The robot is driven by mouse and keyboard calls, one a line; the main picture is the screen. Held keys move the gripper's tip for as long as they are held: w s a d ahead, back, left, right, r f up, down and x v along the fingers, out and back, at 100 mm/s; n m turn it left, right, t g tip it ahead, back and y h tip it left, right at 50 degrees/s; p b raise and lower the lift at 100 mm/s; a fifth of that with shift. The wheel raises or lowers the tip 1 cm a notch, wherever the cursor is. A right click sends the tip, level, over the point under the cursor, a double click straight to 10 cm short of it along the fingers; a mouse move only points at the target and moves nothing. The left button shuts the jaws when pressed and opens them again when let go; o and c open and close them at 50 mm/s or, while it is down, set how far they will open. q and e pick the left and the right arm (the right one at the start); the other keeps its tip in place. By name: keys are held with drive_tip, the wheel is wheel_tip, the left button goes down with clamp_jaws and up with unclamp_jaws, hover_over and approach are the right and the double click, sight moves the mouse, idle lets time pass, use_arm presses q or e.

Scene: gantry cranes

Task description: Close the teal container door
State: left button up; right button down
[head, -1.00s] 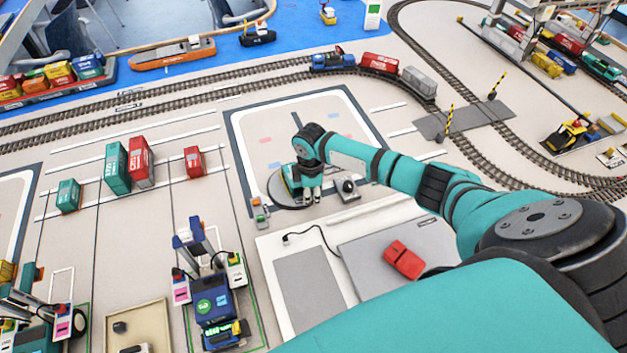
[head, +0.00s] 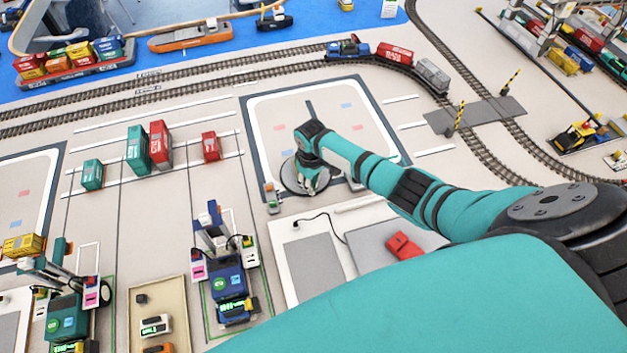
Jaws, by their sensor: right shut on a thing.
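My right arm reaches in from the right. Its gripper (head: 312,188) points down over a dark round disc (head: 287,178) on the marked floor pad. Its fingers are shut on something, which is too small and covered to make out. A little teal shows beside the fingers, but I cannot tell if it is a container, its door or part of my gripper. A tall teal container (head: 138,150) and a small teal container (head: 92,175) stand upright on the yard lines at the left, well away from the gripper. No open door is distinguishable on them. My left gripper is out of view.
Red containers (head: 160,144) and (head: 211,147) stand near the teal ones. A small post (head: 271,198) is left of the disc. A red block (head: 403,246) lies on a grey panel in front. A blue vehicle (head: 228,278) stands at front left. Rail tracks (head: 250,78) run behind.

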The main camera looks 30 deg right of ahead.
drive_tip(key=shift+w+m, duration=0.1)
drive_tip(key=shift+m, duration=0.5)
drive_tip(key=c, duration=1.7)
unclamp_jaws()
drive_tip(key=shift+r, duration=0.15)
wheel_tip(320, 180, up, 12)
drive_tip(key=shift+f, duration=0.1)
drive_tip(key=shift+c, duration=0.5)
